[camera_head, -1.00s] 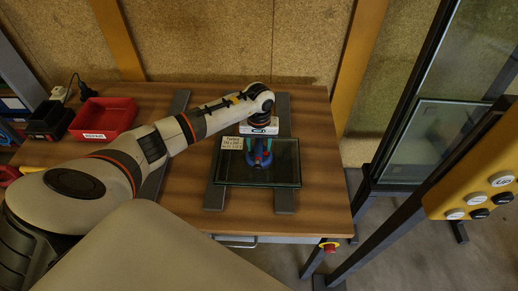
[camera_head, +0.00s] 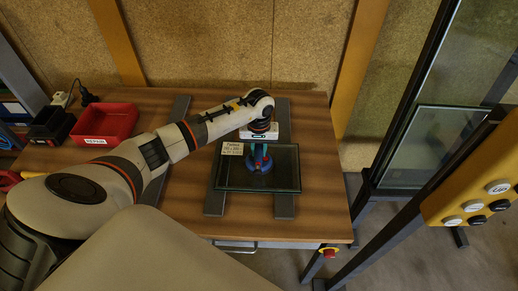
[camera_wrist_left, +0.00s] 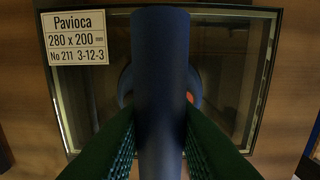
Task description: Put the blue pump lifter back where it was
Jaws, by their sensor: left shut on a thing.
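The blue pump lifter (camera_head: 258,163) is at the glass pane (camera_head: 230,177) on the workbench. My left gripper (camera_head: 258,148) reaches it from above and is shut on it. In the left wrist view the lifter's blue body (camera_wrist_left: 160,70) stands between the two green fingers (camera_wrist_left: 160,135), over the framed glass. I cannot tell whether its cup touches the glass. The pane bears a label (camera_wrist_left: 76,36) reading "Pavioca 280 x 200 mm". My right gripper is not in view.
The pane lies across two dark rails (camera_head: 284,205) on the wooden bench (camera_head: 325,190). A red bin (camera_head: 104,123) and a black charger (camera_head: 50,124) stand at the back left. A rack with glass (camera_head: 440,145) and a yellow button panel (camera_head: 470,195) are on the right.

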